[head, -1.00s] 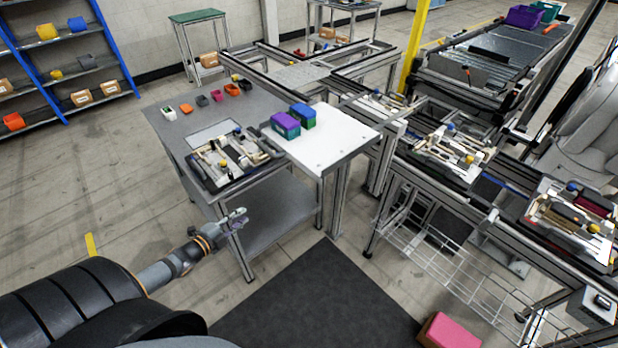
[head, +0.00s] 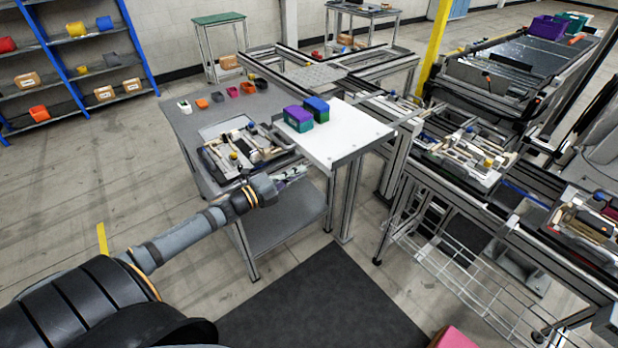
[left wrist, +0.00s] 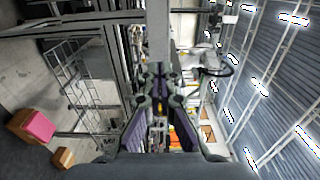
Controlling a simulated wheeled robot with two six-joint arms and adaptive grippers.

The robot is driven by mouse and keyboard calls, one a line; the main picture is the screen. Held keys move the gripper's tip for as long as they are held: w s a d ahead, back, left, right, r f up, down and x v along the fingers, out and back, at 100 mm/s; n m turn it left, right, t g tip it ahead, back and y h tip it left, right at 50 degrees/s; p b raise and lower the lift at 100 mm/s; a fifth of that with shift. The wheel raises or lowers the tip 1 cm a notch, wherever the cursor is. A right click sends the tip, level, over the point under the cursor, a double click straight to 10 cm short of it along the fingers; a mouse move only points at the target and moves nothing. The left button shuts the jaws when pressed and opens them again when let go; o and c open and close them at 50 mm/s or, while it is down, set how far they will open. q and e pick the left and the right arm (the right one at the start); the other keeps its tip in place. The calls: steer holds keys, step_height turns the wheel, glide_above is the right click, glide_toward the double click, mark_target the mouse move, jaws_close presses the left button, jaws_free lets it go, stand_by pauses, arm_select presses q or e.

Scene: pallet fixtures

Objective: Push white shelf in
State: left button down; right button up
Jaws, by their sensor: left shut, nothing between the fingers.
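The white shelf (head: 350,146) is a flat white board at the right end of the grey table, sticking out toward the front right. A purple-topped box (head: 298,119) and a blue-topped box (head: 317,109) stand on its left part. My left gripper (head: 304,171) is shut and empty. In the head view it shows just left of the shelf's front corner; I cannot tell whether it touches. Its fingers (left wrist: 159,78) also show in the left wrist view. My right gripper is in neither view.
A fixture pallet (head: 243,150) with parts lies on the grey table (head: 190,125), left of the shelf. Rails and more fixture pallets (head: 465,150) stand to the right. A dark mat (head: 320,300) covers open floor in front.

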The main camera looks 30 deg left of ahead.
mark_target(317, 162)
arm_select(q)
steer(key=shift+p+x, duration=0.3)
steer(key=shift+x, duration=0.95)
steer(key=shift+w+r+p, duration=0.3)
steer(key=shift+p, duration=0.15)
steer(key=shift+w+d+f, duration=0.2)
steer(key=shift+w+d, duration=0.05)
steer(key=shift+w, duration=0.3)
steer(key=shift+f, duration=0.1)
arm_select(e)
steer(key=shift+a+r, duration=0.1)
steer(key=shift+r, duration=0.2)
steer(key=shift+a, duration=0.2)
